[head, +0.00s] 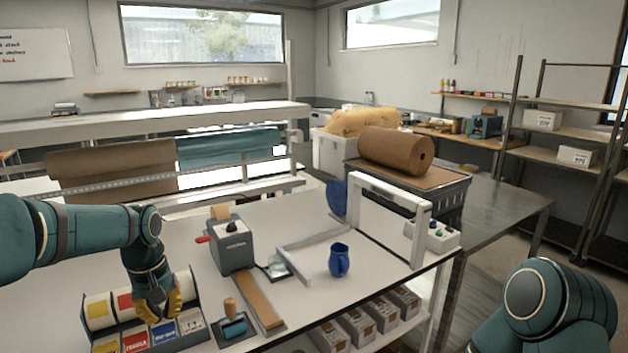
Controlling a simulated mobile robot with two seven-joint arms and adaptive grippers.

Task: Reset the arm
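My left arm (95,232) comes in from the left and bends down at the wrist. My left gripper (158,306) points down, over the rack of label rolls (185,283) on the white table. Its yellow fingertips are apart. The rolls sit close around the fingers, and I cannot see clearly whether the fingers touch one. My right arm (560,305) shows only as a rounded link at the bottom right, and its gripper is out of view.
On the white table (310,245) stand a grey machine with a red handle (232,247), a wood-handled tool (231,320), a blue mug (339,260) and a white frame (390,215). A brown paper roll (395,150) lies behind.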

